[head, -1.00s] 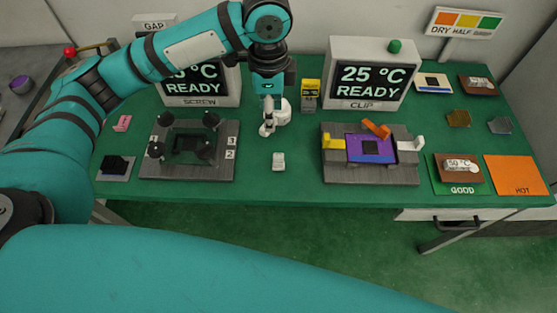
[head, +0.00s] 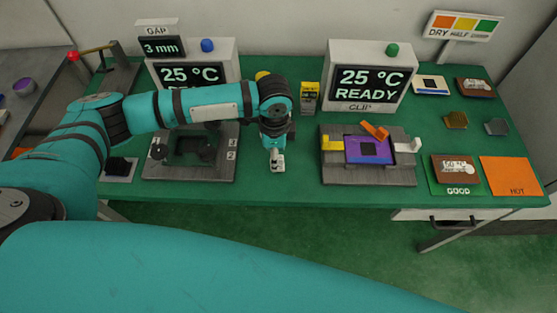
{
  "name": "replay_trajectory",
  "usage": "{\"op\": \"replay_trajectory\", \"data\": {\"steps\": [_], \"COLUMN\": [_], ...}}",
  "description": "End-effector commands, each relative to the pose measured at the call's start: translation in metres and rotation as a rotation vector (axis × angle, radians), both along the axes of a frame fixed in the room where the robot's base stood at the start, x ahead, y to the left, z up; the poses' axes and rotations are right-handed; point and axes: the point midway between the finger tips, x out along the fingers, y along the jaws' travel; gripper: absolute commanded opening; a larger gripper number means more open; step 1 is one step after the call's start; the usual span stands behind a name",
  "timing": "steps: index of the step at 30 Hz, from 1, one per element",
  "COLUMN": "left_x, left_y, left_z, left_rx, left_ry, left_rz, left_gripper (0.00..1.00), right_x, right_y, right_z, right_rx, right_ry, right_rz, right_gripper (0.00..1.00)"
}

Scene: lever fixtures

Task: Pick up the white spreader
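The white spreader (head: 279,168) is a small pale block on the green table, in front of the gap between the two 25 °C stations. My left gripper (head: 275,160) points down right at it and covers part of it. The fingertips and the spreader overlap in this view, so I cannot tell whether the fingers touch it or are closed on it. My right gripper is not in view.
A grey fixture with black knobs (head: 165,170) stands left of the gripper. Another grey fixture (head: 368,176), with a purple plate and an orange lever, stands to the right. A yellow-labelled box (head: 310,97) stands behind. The table in front is clear.

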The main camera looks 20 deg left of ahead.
Motion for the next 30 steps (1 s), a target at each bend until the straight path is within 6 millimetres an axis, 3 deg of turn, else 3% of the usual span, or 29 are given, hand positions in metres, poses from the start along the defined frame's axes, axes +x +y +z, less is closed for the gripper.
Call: {"op": "replay_trajectory", "data": {"steps": [4, 12, 22, 30], "left_x": [-0.001, 0.0, 0.0, 0.0], "left_y": [0.0, 0.001, 0.001, 0.001], "left_z": [-0.015, -0.018, -0.018, -0.017], "left_rx": [0.001, 0.0, 0.0, 0.0], "left_ry": [0.001, -0.001, -0.001, -0.001], "left_rz": [0.0, 0.0, 0.0, 0.001], "left_gripper": [0.46, 0.45, 0.02, 0.0], "right_x": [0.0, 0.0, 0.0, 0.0], "right_y": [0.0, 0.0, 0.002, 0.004], "right_z": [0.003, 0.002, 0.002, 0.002], "right_rx": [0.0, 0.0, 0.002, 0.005], "right_ry": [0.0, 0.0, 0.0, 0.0], "right_rz": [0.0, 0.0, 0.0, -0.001], "right_gripper": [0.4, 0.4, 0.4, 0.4]}}
